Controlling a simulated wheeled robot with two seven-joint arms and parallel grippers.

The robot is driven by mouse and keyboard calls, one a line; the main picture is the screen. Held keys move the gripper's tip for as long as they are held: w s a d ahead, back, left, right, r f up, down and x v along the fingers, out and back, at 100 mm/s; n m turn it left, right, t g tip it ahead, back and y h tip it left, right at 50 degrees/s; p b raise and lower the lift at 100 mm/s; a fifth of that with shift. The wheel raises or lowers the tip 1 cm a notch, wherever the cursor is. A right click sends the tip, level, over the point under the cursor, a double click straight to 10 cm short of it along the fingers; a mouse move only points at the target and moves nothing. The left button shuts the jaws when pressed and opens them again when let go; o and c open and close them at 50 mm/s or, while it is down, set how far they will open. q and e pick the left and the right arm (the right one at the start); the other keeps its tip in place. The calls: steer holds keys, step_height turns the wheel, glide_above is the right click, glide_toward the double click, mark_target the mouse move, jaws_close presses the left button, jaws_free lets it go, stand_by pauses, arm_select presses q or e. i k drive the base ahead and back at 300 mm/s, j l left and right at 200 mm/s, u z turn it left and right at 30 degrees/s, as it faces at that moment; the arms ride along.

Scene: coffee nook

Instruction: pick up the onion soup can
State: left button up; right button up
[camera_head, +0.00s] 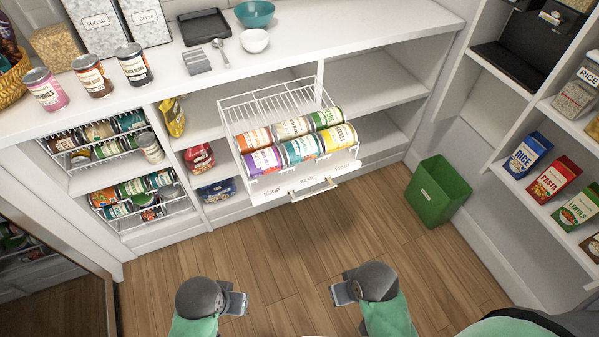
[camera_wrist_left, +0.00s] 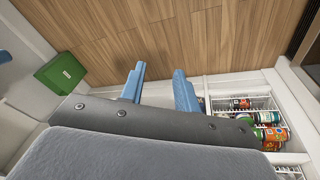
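A pulled-out white wire drawer (camera_head: 262,112) holds cans lying in two rows under the counter. Its front strip reads soup, beans, fruit from left to right. On the soup side lie an orange-label can (camera_head: 255,139) and a purple-label can (camera_head: 263,162); their small print is too blurred to tell which is onion. My left gripper (camera_head: 238,303) is open and empty above the floor, well short of the drawer; its parted fingers show in the left wrist view (camera_wrist_left: 158,88). My right gripper (camera_head: 342,293) looks like its mirror image, open and empty, also over the floor.
Two wire racks of cans (camera_head: 98,150) fill the left cabinet. Several cans (camera_head: 92,76) stand on the counter (camera_head: 310,45). A green bin (camera_head: 437,190) stands right of the drawer. Shelves with boxes (camera_head: 527,155) line the right. The wooden floor (camera_head: 290,250) before the drawer is clear.

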mark_target(88, 67)
steer(key=i+j+u, duration=0.1)
steer(key=u, duration=0.2)
steer(key=i+j+u, duration=0.1)
steer(key=i+u, duration=0.2)
steer(key=k+u, duration=0.15)
steer(key=u, duration=0.15)
steer(key=k+u, duration=0.1)
steer(key=u, duration=0.15)
